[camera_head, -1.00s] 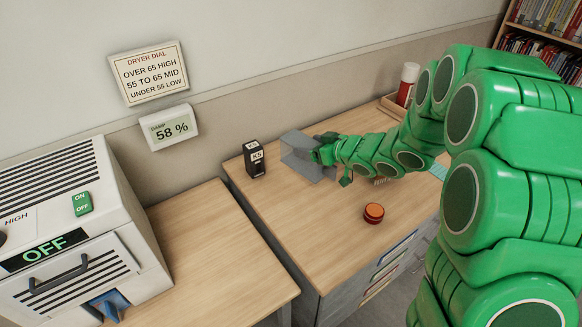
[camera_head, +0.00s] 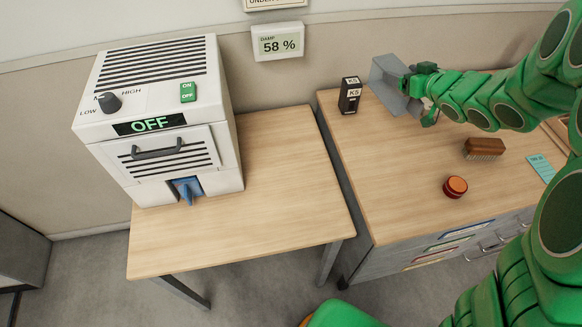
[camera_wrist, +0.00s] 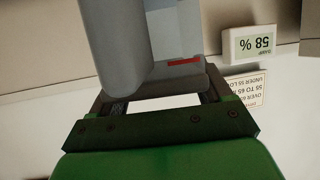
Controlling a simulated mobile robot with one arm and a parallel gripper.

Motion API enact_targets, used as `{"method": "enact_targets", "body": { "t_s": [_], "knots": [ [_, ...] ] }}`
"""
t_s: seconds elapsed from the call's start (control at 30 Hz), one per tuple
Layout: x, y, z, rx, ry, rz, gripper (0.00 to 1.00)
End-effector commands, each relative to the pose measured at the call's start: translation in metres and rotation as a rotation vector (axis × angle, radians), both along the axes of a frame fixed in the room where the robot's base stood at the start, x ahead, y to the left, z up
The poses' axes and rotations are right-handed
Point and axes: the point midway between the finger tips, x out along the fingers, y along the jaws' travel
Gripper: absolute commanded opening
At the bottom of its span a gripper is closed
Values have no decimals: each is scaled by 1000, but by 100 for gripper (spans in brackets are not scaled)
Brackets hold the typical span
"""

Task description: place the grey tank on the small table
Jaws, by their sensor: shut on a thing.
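The grey tank (camera_head: 385,84) is at the back of the drawer cabinet's top, right of the black K5 box. My gripper (camera_head: 408,86) is shut on it from the right. In the wrist view the grey tank (camera_wrist: 118,40) fills the space between the fingers (camera_wrist: 155,100), with a red mark near its lower edge. I cannot tell whether its base touches the cabinet top. The small wooden table (camera_head: 270,190) stands left of the cabinet, its front and right part bare.
A white dryer (camera_head: 160,75) reading OFF covers the table's left part, with a blue tap at its front. On the cabinet (camera_head: 400,175) are the black K5 box (camera_head: 350,95), a brush (camera_head: 484,148), a round orange-red tin (camera_head: 455,187) and a teal card (camera_head: 541,168). A narrow gap separates table and cabinet.

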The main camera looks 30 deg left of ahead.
Motion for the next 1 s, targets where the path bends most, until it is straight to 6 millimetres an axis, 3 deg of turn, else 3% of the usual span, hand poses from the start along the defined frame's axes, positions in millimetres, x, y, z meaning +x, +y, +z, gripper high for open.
{"method": "enact_targets", "body": {
  "t_s": [0.47, 1.0],
  "knots": [
    [-20, 101, 0, -12, -10, -48, 44],
    [-72, 201, 0, -16, -15, -104, 44]
  ]
}}
